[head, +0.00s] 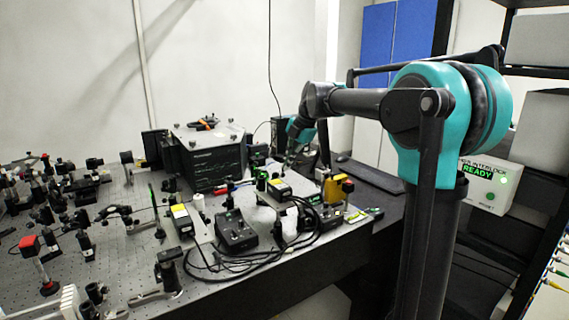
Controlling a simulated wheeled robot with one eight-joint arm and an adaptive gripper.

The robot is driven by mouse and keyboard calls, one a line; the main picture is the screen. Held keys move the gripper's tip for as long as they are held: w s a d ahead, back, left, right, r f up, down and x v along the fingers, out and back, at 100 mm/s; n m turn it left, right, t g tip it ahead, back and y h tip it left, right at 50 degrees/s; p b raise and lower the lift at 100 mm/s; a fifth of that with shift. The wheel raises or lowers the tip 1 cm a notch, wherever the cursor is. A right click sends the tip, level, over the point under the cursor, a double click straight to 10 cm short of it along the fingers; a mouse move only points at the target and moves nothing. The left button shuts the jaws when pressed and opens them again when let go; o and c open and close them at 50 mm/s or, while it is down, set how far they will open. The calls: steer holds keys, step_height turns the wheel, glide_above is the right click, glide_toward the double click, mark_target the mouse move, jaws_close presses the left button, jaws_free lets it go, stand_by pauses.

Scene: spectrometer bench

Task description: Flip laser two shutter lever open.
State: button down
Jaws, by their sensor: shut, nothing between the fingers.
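I cannot read which is laser two. A shutter lever is too small to make out on either box. My gripper (285,168) hangs down from the teal wrist just behind the right box, close to its back end. It is shut and small in the picture. I cannot tell whether it touches anything.
A black controller (235,233) with looped cables sits in front of the boxes. A large black instrument (209,157) stands behind. Optical mounts crowd the left. An interlock box (486,183) reads READY.

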steer(key=shift+w+d+f+g+y, duration=0.35)
steer(key=shift+d+g+y, duration=0.1)
steer(key=shift+y, duration=0.25)
steer(key=shift+f, duration=0.1)
steer(key=shift+s+a+f, duration=0.25)
steer(key=shift+s+a, duration=0.15)
steer(key=shift+a, duration=0.15)
stand_by(0.3)
